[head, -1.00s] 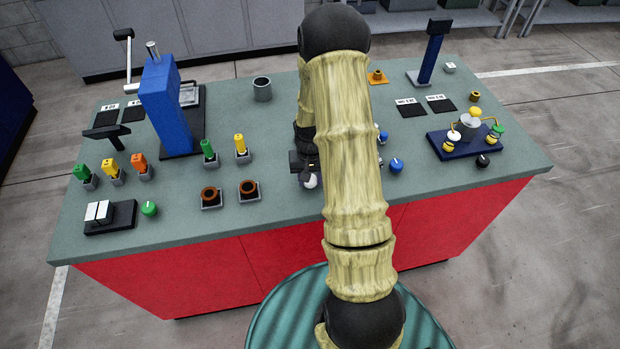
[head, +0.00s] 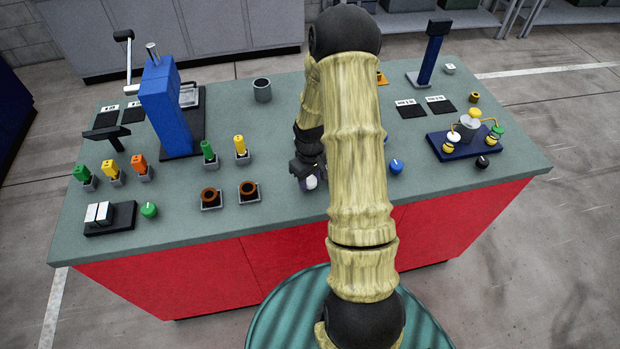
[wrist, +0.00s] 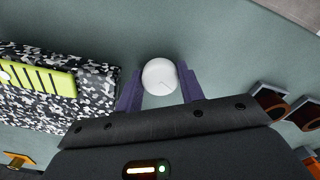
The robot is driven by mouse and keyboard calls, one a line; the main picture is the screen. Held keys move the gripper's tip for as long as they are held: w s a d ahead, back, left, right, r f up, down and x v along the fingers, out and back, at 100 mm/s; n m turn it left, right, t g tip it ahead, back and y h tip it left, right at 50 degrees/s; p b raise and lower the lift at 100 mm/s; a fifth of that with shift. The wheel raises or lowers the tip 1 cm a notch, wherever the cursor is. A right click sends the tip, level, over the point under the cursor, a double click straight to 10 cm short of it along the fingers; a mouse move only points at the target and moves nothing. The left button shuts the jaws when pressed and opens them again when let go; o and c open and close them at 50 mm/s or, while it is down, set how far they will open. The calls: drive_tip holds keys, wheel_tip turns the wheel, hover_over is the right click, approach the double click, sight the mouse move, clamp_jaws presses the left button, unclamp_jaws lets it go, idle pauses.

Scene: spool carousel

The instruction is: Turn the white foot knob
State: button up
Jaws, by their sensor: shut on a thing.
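The white foot knob (wrist: 160,76) is round, with a thin dark line on its top. In the wrist view it sits between the two purple fingers of my gripper (wrist: 160,90), which are shut on its sides. In the head view the knob (head: 311,182) shows as a small white spot at the tip of my gripper (head: 308,176), near the front edge of the bench. My arm hides part of the bench behind and to the right of it.
A speckled block with a lime slotted part (wrist: 40,80) lies left of the fingers in the wrist view. Two brown-ringed holders (head: 249,190) stand left of my gripper in the head view. A blue knob (head: 396,166) is to the right.

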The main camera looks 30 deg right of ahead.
sight(309, 179)
drive_tip(key=shift+w+r, duration=0.1)
drive_tip(key=o, duration=1)
wheel_tip(309, 179, up, 7)
drive_tip(key=p, duration=0.5)
drive_tip(key=shift+f, duration=0.2)
drive_tip(key=shift+r+p, duration=0.65)
drive_tip(key=shift+r, duration=0.05)
drive_tip(key=shift+a, duration=0.1)
